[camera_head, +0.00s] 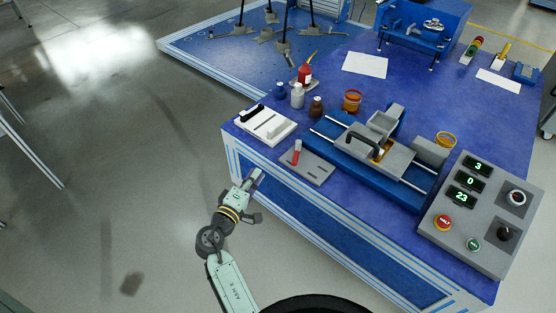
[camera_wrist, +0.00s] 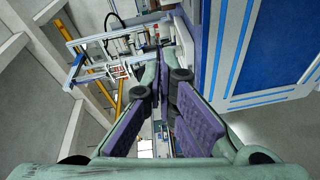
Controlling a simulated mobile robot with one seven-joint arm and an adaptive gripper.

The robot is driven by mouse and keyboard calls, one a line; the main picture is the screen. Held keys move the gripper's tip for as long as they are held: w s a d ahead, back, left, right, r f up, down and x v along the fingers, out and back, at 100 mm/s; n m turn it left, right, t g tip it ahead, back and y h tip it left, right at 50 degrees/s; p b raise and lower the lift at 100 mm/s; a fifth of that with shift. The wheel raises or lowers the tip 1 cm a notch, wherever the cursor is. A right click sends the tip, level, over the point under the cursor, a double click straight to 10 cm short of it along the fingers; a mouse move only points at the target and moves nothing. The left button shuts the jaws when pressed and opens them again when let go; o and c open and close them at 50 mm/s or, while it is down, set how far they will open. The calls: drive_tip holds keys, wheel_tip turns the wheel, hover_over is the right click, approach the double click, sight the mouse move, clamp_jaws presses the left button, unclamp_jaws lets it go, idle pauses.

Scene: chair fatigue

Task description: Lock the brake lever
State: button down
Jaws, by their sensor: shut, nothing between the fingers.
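Behind the plate is a blue slide fixture (camera_head: 340,134) with a black handle (camera_head: 365,145). A white tray (camera_head: 265,126) lies left, with bottles (camera_head: 297,95) behind. A grey control box (camera_head: 480,212) is at right. The floor left of my arm is clear.

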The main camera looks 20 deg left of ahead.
sight(296, 153)
drive_tip(key=shift+w+d+f+p, duration=0.15)
drive_tip(key=shift+w+d, duration=0.6)
drive_tip(key=shift+w, duration=1)
drive_tip(key=shift+w+d+f+p, duration=0.1)
drive_tip(key=shift+w+d+f, duration=0.15)
drive_tip(key=shift+w+d, duration=1.05)
drive_tip(key=shift+w+d+f+p, duration=0.1)
drive_tip(key=shift+w+d+f, duration=0.1)
drive_tip(key=shift+w, duration=2.05)
